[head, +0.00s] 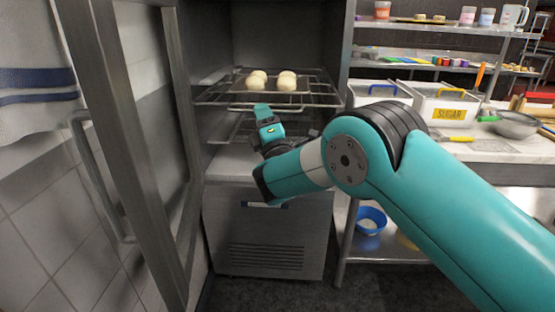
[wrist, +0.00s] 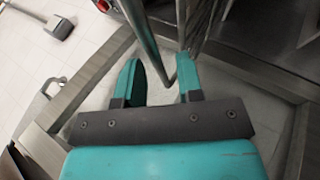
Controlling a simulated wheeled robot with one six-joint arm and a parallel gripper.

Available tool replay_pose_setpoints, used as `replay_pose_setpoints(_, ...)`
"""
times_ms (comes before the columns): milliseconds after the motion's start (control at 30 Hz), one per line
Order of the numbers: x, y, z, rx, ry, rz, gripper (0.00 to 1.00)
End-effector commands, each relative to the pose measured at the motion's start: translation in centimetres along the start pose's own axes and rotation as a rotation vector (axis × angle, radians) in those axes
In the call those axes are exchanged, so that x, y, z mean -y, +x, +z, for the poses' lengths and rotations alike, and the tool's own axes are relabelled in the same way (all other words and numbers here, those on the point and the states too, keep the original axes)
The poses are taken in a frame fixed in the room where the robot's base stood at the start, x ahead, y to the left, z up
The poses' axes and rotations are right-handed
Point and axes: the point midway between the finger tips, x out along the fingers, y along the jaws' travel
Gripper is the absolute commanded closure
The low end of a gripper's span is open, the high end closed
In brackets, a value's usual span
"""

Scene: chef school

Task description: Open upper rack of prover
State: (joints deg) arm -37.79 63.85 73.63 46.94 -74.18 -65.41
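The prover (head: 266,228) is a steel cabinet, and its framed door (head: 128,130) stands open at the left. Its upper rack (head: 215,97) is a wire shelf carrying several pale dough balls (head: 288,82) on a dark tray. A lower rack (head: 228,131) sits beneath it, partly hidden by my arm. My gripper (head: 263,112) is just below the front handle bar of the upper rack. In the wrist view my gripper (wrist: 160,75) has its fingers apart, with a bent metal bar (wrist: 148,45) reaching between them. Contact with the bar is unclear.
The open door with its long handle (head: 98,175) borders the left side. At the right is a counter with a sugar bin (head: 443,105), a metal bowl (head: 517,125) and shelves above. A blue bowl (head: 370,221) sits below. Floor shows in front of the prover.

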Motion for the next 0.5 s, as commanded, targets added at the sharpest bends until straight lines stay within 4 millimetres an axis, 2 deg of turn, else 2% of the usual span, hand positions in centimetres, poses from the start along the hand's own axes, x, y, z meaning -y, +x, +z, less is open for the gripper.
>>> replay_pose_setpoints(33,0.5,-1.2,-0.3,-0.004,-0.001,0.000,0.66)
replay_pose_setpoints(200,0.8,-4.1,-0.4,-0.004,-0.002,-0.001,0.66)
replay_pose_setpoints(500,0.7,-8.3,-0.3,-0.003,0.001,0.001,0.66)
